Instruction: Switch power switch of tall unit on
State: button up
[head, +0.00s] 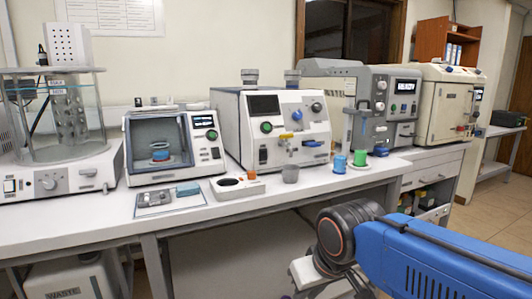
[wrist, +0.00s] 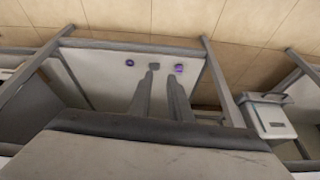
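Which machine is the tall unit is not marked. The tallest is the glass-cylinder unit (head: 65,125) at the far left of the bench in the head view. My blue arm is at the lower right of the head view.
The white bench (head: 240,209) also holds a small windowed unit (head: 172,121), a white unit with knobs (head: 258,103), a grey unit reading READY (head: 381,108) and a beige unit (head: 444,84). Blue (head: 340,163) and green (head: 360,158) cups stand near the front edge. Open floor lies at right.

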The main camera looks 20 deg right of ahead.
aim_at(264, 156)
jog(key=w+r+m, duration=0.3)
jog(key=w+r, duration=0.1)
jog(key=r, duration=0.2)
jog(key=w+d+r+m, duration=0.1)
jog(key=w+r+m, duration=0.1)
jog(key=w+r, duration=0.3)
jog(key=w+d+r+m, duration=0.1)
jog(key=w+r+m, duration=0.2)
jog(key=r, duration=0.4)
jog(key=shift+w+r+m, duration=0.15)
jog(key=shift+w+m, duration=0.15)
jog(key=shift+w, duration=0.5)
grip_shut()
jog(key=w+d+r+m, duration=0.4)
jog(key=w+r+m, duration=0.4)
jog(key=w+r, duration=0.5)
jog(key=shift+d+r+m, duration=0.15)
jog(key=shift+r+m, duration=0.25)
jog(key=shift+r, duration=0.3)
jog(key=w+f, duration=0.8)
jog(key=shift+f, duration=0.3)
jog(key=shift+w, duration=0.2)
